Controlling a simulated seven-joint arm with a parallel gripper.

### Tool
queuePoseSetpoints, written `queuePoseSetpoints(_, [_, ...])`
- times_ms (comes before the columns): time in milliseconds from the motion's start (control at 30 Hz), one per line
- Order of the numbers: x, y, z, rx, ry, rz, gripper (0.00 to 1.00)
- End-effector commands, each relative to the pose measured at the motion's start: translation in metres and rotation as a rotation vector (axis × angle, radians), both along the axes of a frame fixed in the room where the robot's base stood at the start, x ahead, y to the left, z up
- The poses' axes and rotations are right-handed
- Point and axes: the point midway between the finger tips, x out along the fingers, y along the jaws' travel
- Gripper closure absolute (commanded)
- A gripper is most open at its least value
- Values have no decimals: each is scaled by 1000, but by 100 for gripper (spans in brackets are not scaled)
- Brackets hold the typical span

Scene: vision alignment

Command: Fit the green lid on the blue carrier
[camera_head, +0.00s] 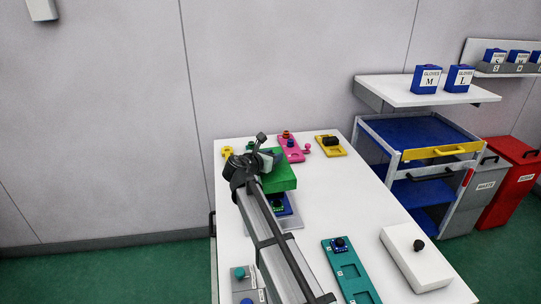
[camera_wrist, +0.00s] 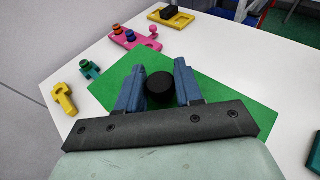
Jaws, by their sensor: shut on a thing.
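The green lid (camera_head: 283,169) is a flat square piece, held above the white table. In the wrist view the lid (camera_wrist: 215,88) fills the middle, with a round black knob (camera_wrist: 160,88) on its top. My gripper (camera_wrist: 160,86) has its two blue fingers on either side of this knob and is shut on it. In the head view my gripper (camera_head: 265,160) is at the lid's left edge, partly hidden by my arm. The blue carrier (camera_head: 284,210) sits below and in front of the lid on the table; my arm and the lid hide part of it.
A pink board (camera_head: 291,148), a yellow tray (camera_head: 330,146) and a yellow piece (camera_head: 227,151) stand at the table's back. A teal board (camera_head: 350,270) and a white box with a black knob (camera_head: 412,260) stand at front right. The table right of the lid is clear.

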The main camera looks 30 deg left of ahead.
Motion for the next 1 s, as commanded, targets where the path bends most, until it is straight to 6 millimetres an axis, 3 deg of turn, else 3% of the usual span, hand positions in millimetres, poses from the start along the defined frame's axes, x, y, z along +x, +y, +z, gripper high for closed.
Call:
queuePoseSetpoints(567, [0, -5, -2, 14, 6, -32, 100])
queuePoseSetpoints(1000, [0, -5, -20, 14, 6, -30, 100])
